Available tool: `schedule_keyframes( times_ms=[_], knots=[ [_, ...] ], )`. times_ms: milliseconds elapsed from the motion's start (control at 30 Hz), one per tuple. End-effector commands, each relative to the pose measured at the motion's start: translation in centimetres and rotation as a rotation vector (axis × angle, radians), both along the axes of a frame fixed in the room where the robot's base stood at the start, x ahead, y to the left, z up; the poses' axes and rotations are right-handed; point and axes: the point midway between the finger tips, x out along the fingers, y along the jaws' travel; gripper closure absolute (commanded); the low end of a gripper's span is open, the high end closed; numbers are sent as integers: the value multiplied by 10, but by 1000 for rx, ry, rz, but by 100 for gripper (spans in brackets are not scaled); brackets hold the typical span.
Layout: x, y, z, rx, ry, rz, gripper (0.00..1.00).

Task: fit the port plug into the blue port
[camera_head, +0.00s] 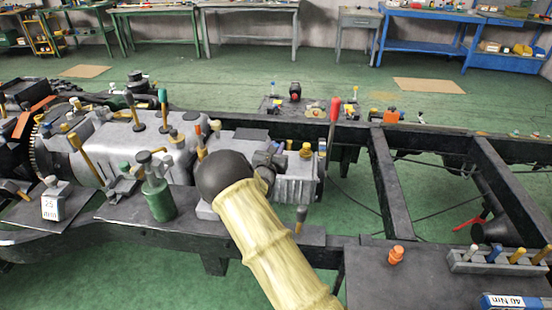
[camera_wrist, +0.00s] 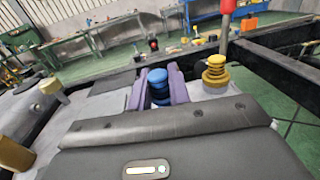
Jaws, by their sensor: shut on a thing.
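In the wrist view my gripper (camera_wrist: 158,96) has its two purple fingers on either side of a blue ribbed piece, which looks like the port plug (camera_wrist: 157,78). The gripper is shut on it. The plug looks upright, over or at the top of the grey housing; its lower end is hidden, so I cannot tell whether it touches. I cannot make out the blue port. In the head view my gripper (camera_head: 268,160) is over the housing (camera_head: 293,185), with its fingertips and the plug mostly hidden by my arm.
A yellow ribbed plug (camera_wrist: 216,74) stands just right of my gripper. A red-handled tool (camera_head: 334,110) stands upright beyond it. A green bottle (camera_head: 158,195) and several upright tools are to the left. Black chassis rails (camera_head: 385,185) run to the right, with open gaps between them.

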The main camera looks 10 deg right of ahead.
Motion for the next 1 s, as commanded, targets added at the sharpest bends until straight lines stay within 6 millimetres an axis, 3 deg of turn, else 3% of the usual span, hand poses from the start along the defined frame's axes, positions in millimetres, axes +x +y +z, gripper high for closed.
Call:
schedule_keyframes(
  times_ms=[300,600,967,1000],
  knots=[
    [0,0,-2,0,-1,0,100],
    [0,1,-37,0,-1,1,100],
    [0,0,-41,0,-1,0,100],
    [0,0,-41,0,-1,0,79]
  ],
)
